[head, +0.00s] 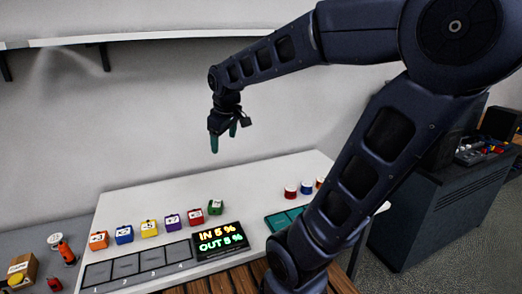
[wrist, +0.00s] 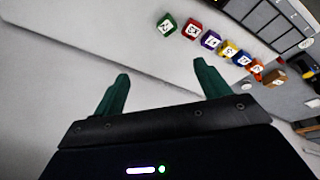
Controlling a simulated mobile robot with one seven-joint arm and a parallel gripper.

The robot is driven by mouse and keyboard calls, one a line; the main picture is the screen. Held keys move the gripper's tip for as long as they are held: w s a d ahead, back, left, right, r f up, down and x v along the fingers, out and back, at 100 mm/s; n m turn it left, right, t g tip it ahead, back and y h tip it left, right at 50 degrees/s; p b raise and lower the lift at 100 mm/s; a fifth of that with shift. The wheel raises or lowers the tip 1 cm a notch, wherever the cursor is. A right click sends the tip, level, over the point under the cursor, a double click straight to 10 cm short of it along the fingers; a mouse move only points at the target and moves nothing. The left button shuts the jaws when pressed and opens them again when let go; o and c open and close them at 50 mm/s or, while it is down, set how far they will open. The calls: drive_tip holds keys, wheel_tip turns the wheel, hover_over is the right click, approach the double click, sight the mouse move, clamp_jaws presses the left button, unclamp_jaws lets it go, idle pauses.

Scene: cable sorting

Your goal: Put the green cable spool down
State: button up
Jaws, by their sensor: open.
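I see no clearly recognisable green cable spool. A small green block with a white label (head: 215,207) stands on the white table at the right end of a row of coloured blocks; it also shows in the wrist view (wrist: 167,25). I cannot tell whether it is the spool. Small round red (head: 291,191) and blue (head: 306,187) pieces, which look like spools, stand farther right, with an orange one partly behind my arm. My gripper (head: 223,139) is open and empty, high above the table; its two green fingers are spread apart in the wrist view (wrist: 161,73).
A teal tray (head: 279,222) lies at the right, partly hidden by my arm. A black display (head: 219,241) and a row of numbered grey slots (head: 126,265) lie along the front. The back of the table is clear. A shelf (head: 150,36) runs along the wall.

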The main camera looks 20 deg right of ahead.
drive_tip(key=s+d+f+m, duration=0.1)
drive_tip(key=s+d+m, duration=0.6)
drive_tip(key=s, duration=0.3)
drive_tip(key=shift+d+m+t, duration=0.3)
drive_tip(key=shift+d+t, duration=0.1)
drive_tip(key=shift+d, duration=0.35)
